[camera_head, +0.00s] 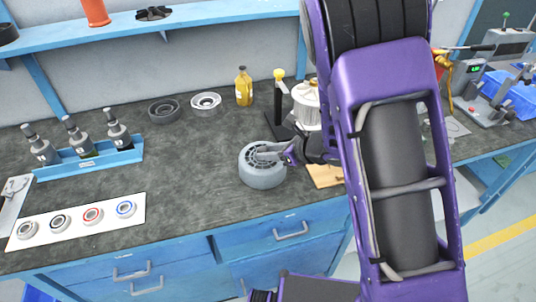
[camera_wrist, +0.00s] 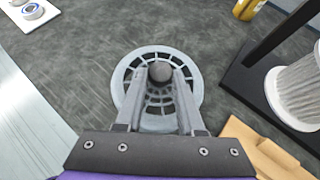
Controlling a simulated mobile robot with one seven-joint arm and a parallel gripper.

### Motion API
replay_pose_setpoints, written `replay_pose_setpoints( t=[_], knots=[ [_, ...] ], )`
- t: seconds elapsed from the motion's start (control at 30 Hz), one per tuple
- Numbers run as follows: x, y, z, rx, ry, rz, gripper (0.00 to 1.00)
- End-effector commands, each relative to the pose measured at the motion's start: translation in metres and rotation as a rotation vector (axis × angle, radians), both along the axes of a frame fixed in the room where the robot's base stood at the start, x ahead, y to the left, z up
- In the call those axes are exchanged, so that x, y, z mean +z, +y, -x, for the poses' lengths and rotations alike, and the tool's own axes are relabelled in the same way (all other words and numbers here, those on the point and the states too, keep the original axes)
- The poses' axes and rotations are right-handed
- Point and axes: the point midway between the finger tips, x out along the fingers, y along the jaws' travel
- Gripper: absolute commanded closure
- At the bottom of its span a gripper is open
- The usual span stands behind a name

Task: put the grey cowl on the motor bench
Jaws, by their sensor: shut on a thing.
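The grey cowl (camera_head: 262,176) is a round, drum-like part with a slotted top and a dark knob at its centre. It is upright at the middle of the dark worktop; I cannot tell whether it touches the surface. My gripper (camera_head: 268,152) is above it, its two fingers shut on the knob. In the wrist view the cowl (camera_wrist: 128,92) lies below my gripper (camera_wrist: 160,76), with the knob between the fingertips. A finned white motor (camera_head: 304,108) stands on a black base with a post, right of and behind the cowl; my arm partly hides it.
A wooden block (camera_head: 324,178) lies just right of the cowl. A yellow bottle (camera_head: 243,88) and two rings (camera_head: 206,101) are behind. A blue rack (camera_head: 90,160) of tools and a white strip (camera_head: 70,226) with several bearings are left. The worktop left of the cowl is clear.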

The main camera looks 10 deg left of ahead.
Motion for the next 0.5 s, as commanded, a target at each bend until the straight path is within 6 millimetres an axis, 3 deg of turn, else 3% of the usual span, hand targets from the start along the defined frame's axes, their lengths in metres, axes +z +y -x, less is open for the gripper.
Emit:
replay_pose_setpoints(
  t=[0.07, 0.43, 0.47, 0.5],
  knots=[
    [-0.0089, -0.0001, -0.0002, -0.001, 0.000, 0.001, 1.00],
    [-0.0123, -0.0001, -0.0005, -0.001, -0.003, -0.001, 1.00],
    [-0.0114, -0.0002, -0.0003, -0.001, -0.002, 0.000, 0.59],
    [-0.0109, -0.0002, -0.0003, -0.001, -0.001, -0.001, 0.52]
  ],
)
